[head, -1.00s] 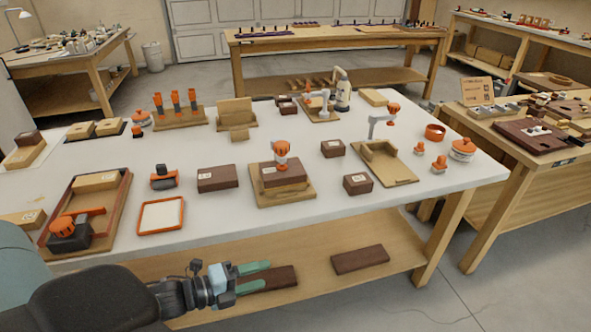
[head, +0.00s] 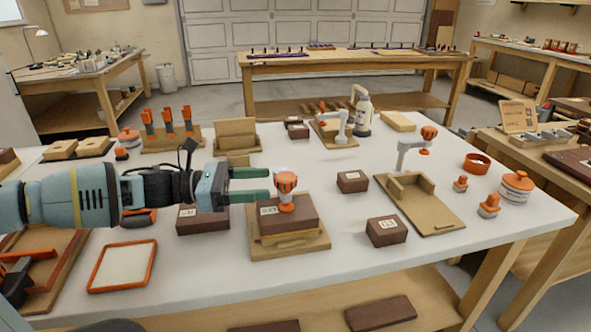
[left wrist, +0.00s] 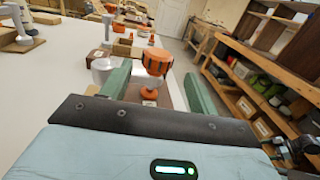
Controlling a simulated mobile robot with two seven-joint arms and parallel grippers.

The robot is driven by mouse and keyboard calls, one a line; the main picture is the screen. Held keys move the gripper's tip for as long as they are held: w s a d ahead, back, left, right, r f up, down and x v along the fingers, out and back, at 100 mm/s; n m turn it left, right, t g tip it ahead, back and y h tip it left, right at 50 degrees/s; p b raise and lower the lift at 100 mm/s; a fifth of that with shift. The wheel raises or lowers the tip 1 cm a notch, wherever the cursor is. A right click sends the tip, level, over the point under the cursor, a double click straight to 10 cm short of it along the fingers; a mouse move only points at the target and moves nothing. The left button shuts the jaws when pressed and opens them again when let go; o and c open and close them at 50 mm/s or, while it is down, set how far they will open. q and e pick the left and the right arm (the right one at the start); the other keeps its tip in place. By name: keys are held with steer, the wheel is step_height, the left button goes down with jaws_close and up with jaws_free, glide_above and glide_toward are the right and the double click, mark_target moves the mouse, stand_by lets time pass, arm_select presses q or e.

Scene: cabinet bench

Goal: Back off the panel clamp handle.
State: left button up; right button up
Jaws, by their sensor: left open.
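The panel clamp handle is an orange knob (head: 287,183) on top of a dark brown block (head: 290,216), which sits on a wooden base (head: 318,241) at the middle of the bench. My left gripper (head: 268,184) is open and empty, just left of the knob at about its height, with its green fingers pointing right at it. In the left wrist view the orange knob (left wrist: 156,61) shows ahead, framed between the two fingers (left wrist: 157,76). I cannot tell whether its edge is between the fingertips. My right gripper is not in view.
Dark blocks (head: 203,219) stand on the bench left and right of the clamp. An orange-rimmed tray (head: 92,285) lies front left. A wooden fixture (head: 440,215) with a grey arm (head: 402,157) and orange knob stands right. The white bench top is clear between these.

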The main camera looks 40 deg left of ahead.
mark_target(295, 175)
arm_select(q)
steer(key=shift+w+a+r, duration=0.1)
steer(key=shift+w+a, duration=0.1)
steer(key=shift+w, duration=0.1)
steer(key=shift+s+d, duration=0.1)
steer(key=shift+d, duration=0.15)
steer(key=shift+b+x, duration=0.4)
steer(key=shift+x, duration=1.55)
steer(key=shift+p+x, duration=0.4)
steer(key=shift+x, duration=0.6)
steer(key=shift+w+d+r, duration=0.1)
steer(key=shift+w+d, duration=0.2)
steer(key=shift+w, duration=0.2)
steer(key=shift+w+d, duration=0.15)
steer(key=shift+d, duration=0.05)
